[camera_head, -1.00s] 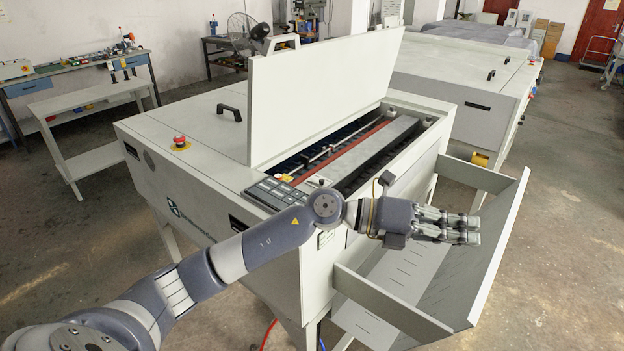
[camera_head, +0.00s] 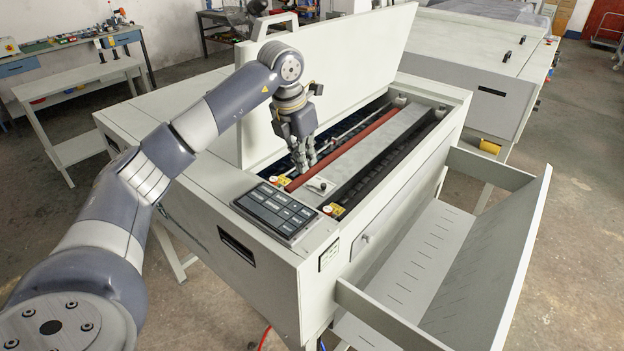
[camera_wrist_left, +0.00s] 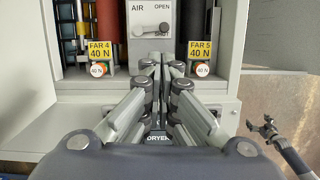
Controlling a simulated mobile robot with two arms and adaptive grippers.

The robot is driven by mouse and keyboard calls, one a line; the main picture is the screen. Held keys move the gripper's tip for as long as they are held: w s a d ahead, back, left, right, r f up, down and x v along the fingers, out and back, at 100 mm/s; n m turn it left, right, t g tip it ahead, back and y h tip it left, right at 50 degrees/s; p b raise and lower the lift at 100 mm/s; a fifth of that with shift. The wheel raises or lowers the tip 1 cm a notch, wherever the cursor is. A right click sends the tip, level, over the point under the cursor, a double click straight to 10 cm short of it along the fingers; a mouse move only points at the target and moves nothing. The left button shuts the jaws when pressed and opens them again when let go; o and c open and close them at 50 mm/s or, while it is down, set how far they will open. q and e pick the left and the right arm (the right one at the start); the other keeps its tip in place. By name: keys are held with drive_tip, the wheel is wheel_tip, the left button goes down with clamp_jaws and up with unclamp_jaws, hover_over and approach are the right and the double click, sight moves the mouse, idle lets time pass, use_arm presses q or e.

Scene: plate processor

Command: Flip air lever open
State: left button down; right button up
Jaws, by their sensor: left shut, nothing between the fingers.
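The air lever (camera_wrist_left: 151,30) is a small grey handle on a pale panel (camera_wrist_left: 183,24) marked AIR, with OPEN printed at its upper right. The lever lies about crosswise in the left wrist view. A word below it is partly hidden. It also shows small in the head view (camera_head: 318,185), on the light strip inside the machine. My left gripper (camera_head: 306,168) points down above the machine opening, close to the lever. Its fingers (camera_wrist_left: 167,66) are shut and empty, just below the lever in the wrist view, apart from it. My right gripper (camera_wrist_left: 266,126) shows small at the right edge, its fingers unclear.
The raised lid (camera_head: 350,60) stands behind my left gripper. A red roller (camera_head: 345,150) runs beside the strip. Yellow FAR 4 (camera_wrist_left: 100,50) and FAR 5 (camera_wrist_left: 201,50) labels flank the lever. A keypad (camera_head: 275,210) lies in front. A tray (camera_head: 430,270) sits at right.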

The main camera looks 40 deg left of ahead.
sight(316, 185)
use_arm(q)
drive_tip(key=p+x, duration=0.3)
drive_tip(key=x, duration=0.6)
drive_tip(key=shift+s+d+p, duration=0.2)
drive_tip(key=shift+p, duration=0.1)
drive_tip(key=shift+w+f, duration=0.1)
drive_tip(key=shift+f, duration=0.25)
use_arm(e)
drive_tip(key=r, duration=0.1)
drive_tip(key=s+r, duration=0.1)
drive_tip(key=d+r, duration=0.1)
drive_tip(key=shift+s+r, duration=0.15)
drive_tip(key=shift+r, duration=0.1)
drive_tip(key=shift+s+d, duration=0.1)
drive_tip(key=shift+d, duration=0.2)
use_arm(q)
drive_tip(key=shift+w+d, duration=0.1)
drive_tip(key=shift+d, duration=0.05)
use_arm(e)
drive_tip(key=shift+f, duration=0.15)
